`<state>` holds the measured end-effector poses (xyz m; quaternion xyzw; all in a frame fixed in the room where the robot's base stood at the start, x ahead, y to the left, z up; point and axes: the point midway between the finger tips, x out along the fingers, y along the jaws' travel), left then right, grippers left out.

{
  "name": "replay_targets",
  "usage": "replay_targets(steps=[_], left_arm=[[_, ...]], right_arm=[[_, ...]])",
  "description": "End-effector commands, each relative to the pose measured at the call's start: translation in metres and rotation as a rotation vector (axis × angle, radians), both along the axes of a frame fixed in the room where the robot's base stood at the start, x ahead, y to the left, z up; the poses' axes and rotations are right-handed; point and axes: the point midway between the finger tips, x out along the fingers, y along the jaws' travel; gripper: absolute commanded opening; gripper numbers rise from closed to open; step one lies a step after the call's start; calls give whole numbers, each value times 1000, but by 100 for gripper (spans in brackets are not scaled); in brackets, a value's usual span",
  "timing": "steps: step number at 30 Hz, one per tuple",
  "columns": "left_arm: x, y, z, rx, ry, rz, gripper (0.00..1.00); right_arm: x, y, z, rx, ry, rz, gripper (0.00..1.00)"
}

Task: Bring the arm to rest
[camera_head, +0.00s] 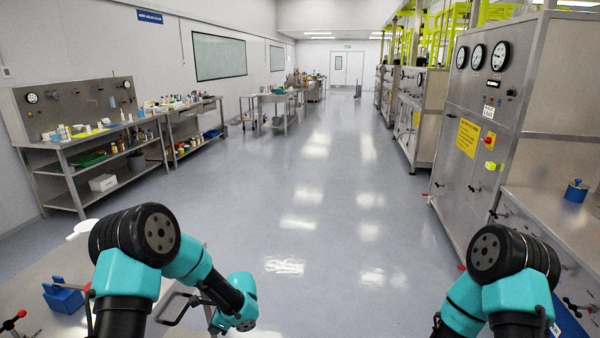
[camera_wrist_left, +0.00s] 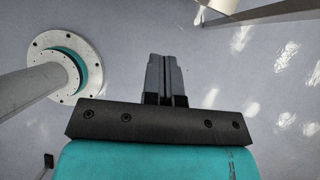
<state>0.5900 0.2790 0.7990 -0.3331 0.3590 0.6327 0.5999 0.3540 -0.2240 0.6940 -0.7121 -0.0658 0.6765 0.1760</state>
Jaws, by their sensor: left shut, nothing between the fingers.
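My left arm (camera_head: 235,300) shows in the head view at the lower left, its teal and black links bent forward beside a grey work table. In the left wrist view my left gripper (camera_wrist_left: 166,62) points away from the camera. Its two dark fingers lie together with nothing between them, above plain grey floor. My right arm (camera_head: 465,303) is at the lower right of the head view, folded low in front of the steel cabinet. Its gripper cannot be seen. Neither arm's visible part holds anything.
The grey table (camera_head: 35,262) at the lower left bears a blue block (camera_head: 63,298) and a red-handled part (camera_head: 12,322). A steel gauge cabinet (camera_head: 470,120) stands at right, with a blue object (camera_head: 577,191) on its ledge. Shelved benches (camera_head: 95,150) line the left wall. The floor between is clear.

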Motion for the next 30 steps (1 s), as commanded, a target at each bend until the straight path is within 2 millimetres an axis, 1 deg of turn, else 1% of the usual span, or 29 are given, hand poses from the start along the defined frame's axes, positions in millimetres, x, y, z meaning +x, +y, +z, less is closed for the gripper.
replay_targets(steps=[1,2,3,5,6,9,12,15,19,21,24,27,30], left_arm=[[-20,-4,-17,-72,24,65,0],[-32,-7,-26,-119,35,114,0],[-49,-13,-38,-183,49,183,0],[-73,-22,-53,-273,63,294,0],[-89,-29,-62,-329,69,372,0],[-123,-44,-79,-452,73,576,0],[-152,-58,-90,-550,57,793,0],[-176,-67,-97,-623,19,1020,0],[-202,-71,-103,-675,-63,1314,0],[-214,-69,-105,-683,-120,1460,0],[-226,-63,-106,-679,-202,1624,0],[-233,-57,-106,-668,-261,1718,0],[-236,-55,-106,-663,-286,1755,0]], right_arm=[[0,0,0,0,0,0,43],[0,0,0,0,0,0,43],[0,0,0,0,0,0,43],[0,0,0,0,0,0,43],[0,0,0,0,0,0,43],[0,0,0,0,0,0,43],[0,0,0,0,0,0,43],[0,0,0,0,0,0,43],[0,0,0,0,0,0,43],[0,0,0,0,0,0,43],[0,0,0,0,0,0,43],[0,0,0,0,0,0,43],[0,0,0,0,0,0,43]])
